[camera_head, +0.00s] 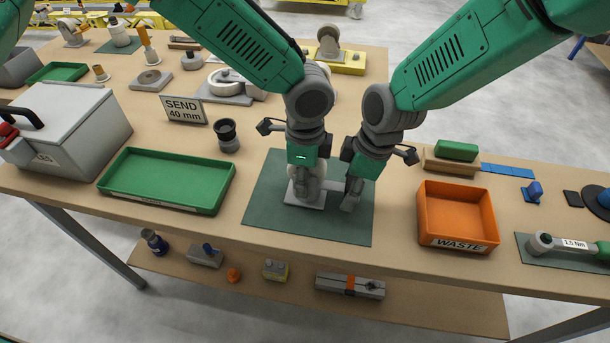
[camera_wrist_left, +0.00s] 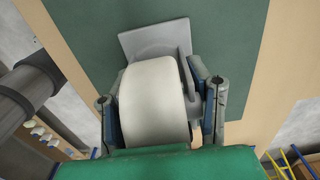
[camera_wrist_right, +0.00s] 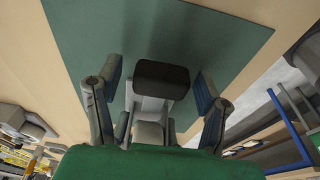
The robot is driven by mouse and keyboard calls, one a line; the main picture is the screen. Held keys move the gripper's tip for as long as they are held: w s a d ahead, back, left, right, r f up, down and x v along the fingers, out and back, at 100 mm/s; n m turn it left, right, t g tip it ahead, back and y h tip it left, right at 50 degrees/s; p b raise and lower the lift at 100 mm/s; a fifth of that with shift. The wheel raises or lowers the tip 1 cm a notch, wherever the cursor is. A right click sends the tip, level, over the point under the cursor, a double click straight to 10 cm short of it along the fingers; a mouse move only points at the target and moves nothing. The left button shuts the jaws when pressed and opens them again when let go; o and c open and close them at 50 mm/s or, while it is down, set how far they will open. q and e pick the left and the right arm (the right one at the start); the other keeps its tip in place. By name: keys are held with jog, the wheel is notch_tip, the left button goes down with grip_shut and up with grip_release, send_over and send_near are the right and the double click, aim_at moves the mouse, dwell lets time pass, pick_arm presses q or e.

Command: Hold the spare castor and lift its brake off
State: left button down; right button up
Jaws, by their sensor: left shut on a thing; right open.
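The spare castor (camera_head: 297,200) lies on the dark green mat (camera_head: 340,226), its white wheel and grey plate partly hidden by my grippers in the head view. My left gripper (camera_head: 305,190) is shut on the castor. In the left wrist view the white wheel (camera_wrist_left: 154,104) sits between its fingers, with the grey plate (camera_wrist_left: 157,42) beyond. My right gripper (camera_head: 351,192) is open, just to the right of the castor. In the right wrist view the dark brake pedal (camera_wrist_right: 161,76) stands between its spread fingers, with a gap on each side.
A green tray (camera_head: 168,180) and a grey lidded case (camera_head: 85,120) are to the left. An orange waste bin (camera_head: 458,213) is close to the right. A torque wrench (camera_head: 565,244) lies at the far right. The mat's front part is clear.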

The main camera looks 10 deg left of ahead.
pick_arm(q)
jog(key=shift+d, duration=0.1)
pick_arm(e)
notch_tip(320, 180, up, 12)
jog(key=d, duration=0.2)
jog(key=shift+d, duration=0.2)
dwell(1.0)
dwell(0.4)
notch_tip(320, 180, up, 12)
jog(key=d, duration=0.2)
jog(key=shift+d+f, duration=0.15)
jog(key=shift+f, duration=0.1)
jog(key=shift+w, duration=0.1)
pick_arm(q)
grip_release()
